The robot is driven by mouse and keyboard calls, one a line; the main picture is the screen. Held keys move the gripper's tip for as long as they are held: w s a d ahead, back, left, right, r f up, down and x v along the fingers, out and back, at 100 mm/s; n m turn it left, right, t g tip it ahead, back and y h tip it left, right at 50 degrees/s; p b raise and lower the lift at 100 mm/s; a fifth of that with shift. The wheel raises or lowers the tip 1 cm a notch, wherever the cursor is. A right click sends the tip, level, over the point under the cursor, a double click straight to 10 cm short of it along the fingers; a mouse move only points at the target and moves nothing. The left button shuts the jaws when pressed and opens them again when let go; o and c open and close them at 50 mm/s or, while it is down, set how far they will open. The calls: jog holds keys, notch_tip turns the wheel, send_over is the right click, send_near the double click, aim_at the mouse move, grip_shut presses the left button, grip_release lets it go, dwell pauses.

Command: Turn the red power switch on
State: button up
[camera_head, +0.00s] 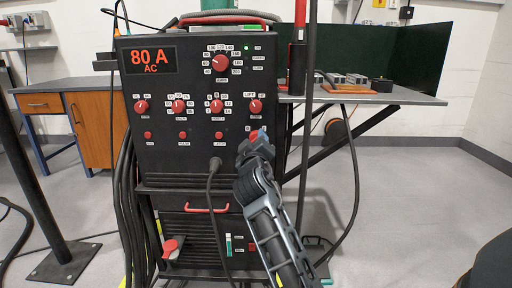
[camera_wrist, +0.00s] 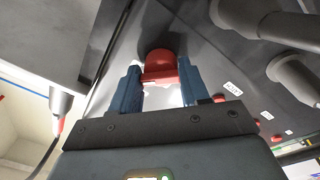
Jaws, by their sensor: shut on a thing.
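The red power switch (camera_wrist: 160,66) sits between the two blue fingers of my gripper (camera_wrist: 160,88) in the wrist view. The fingers are shut on its sides. In the head view my gripper (camera_head: 255,139) is at the lower right of the black machine's front panel (camera_head: 195,155), at the right end of the row of small red buttons. There my gripper hides most of the switch, with only a bit of red at its tip. Small white labels show just above it. The switch's exact turn position cannot be told.
Several red dials, one of them the large top dial (camera_head: 219,63), sit above on the panel. The display (camera_head: 148,60) reads 80 A AC. A black cable (camera_head: 212,185) plugs in left of my gripper. A side shelf (camera_head: 400,97) extends right.

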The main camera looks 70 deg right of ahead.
jog(key=shift+f, duration=0.35)
jog(key=o, duration=0.7)
jog(key=shift+w, duration=0.1)
jog(key=shift+o, duration=1.3)
jog(key=shift+r, duration=0.2)
jog(key=v, duration=0.7)
jog(key=shift+s+a+p, duration=0.25)
jog(key=shift+a+p, duration=0.1)
jog(key=shift+f, duration=0.1)
